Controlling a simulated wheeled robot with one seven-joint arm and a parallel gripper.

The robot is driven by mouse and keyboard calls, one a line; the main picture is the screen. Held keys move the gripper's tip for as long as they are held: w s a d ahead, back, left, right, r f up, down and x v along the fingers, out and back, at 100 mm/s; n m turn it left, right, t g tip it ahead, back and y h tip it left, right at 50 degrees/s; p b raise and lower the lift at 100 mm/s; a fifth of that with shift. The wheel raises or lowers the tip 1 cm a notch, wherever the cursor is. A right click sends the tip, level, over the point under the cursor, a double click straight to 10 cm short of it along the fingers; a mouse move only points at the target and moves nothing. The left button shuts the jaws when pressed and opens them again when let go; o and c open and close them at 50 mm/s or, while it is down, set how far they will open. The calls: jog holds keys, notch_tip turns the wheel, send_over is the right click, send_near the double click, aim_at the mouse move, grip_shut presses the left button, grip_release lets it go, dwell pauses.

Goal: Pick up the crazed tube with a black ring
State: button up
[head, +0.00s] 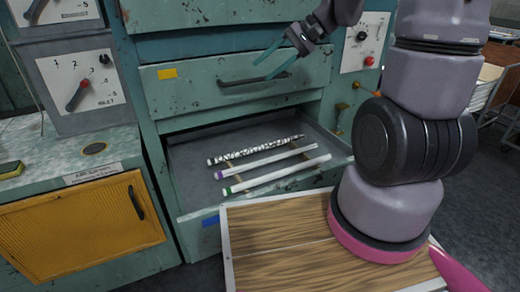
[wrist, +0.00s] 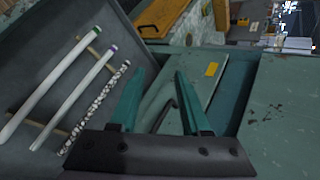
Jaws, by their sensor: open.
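The crazed tube (head: 255,149), white with a dense black crackle pattern, lies at the back of three tubes in the open drawer. In the wrist view the crazed tube (wrist: 97,106) is left of my gripper, apart from it. A dark band seems to show near its end, hard to tell from the crackle. My gripper (head: 262,70) has teal fingers, open and empty, above the drawer near the handle of the closed drawer above. It also shows in the wrist view (wrist: 159,74), with nothing between the fingers.
A plain white tube with a purple ring (head: 262,165) and one with a green ring (head: 275,176) lie in front, roughly parallel. All rest across thin wooden strips in the grey drawer (head: 190,185). The closed drawer's handle (head: 240,83) sticks out close to my fingers.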

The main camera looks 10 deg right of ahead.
jog(key=w+f+m+t+y, duration=0.1)
jog(key=w+f+m+y, duration=0.1)
jog(key=w+f, duration=0.55)
jog(key=m+t+h, duration=0.4)
jog(key=m+t, duration=0.2)
send_near(265, 147)
jog(key=x, duration=0.3)
jog(key=shift+a+f, duration=0.1)
jog(key=shift+a, duration=0.05)
jog(key=x, duration=0.5)
jog(key=shift+w+f, duration=0.1)
jog(key=shift+w, duration=0.25)
jog(key=shift+a, duration=0.1)
grip_shut()
